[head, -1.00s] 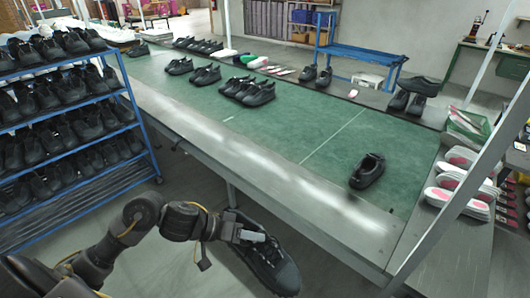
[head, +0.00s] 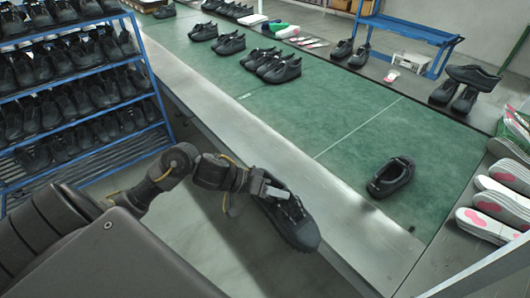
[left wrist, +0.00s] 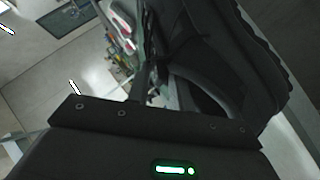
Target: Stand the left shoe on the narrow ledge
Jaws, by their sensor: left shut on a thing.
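A black shoe (head: 296,221) is held in my left gripper (head: 272,190), which is shut on it near the shoe's opening. The shoe is in the air beside the metal front edge of the table, with its toe toward the lower right. In the left wrist view the same shoe (left wrist: 215,60) fills the upper right, close to the camera. Another black shoe (head: 391,178) stands alone on the green table top (head: 340,115) to the right. The narrow ledge may be the metal strip (head: 215,105) along the table's front; I cannot tell for sure. My right gripper is not in view.
A blue rack (head: 150,110) full of black shoes stands at the left. Several shoe pairs (head: 278,67) sit at the back of the table. White and pink insoles (head: 490,222) lie at the right edge. The table's middle is clear.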

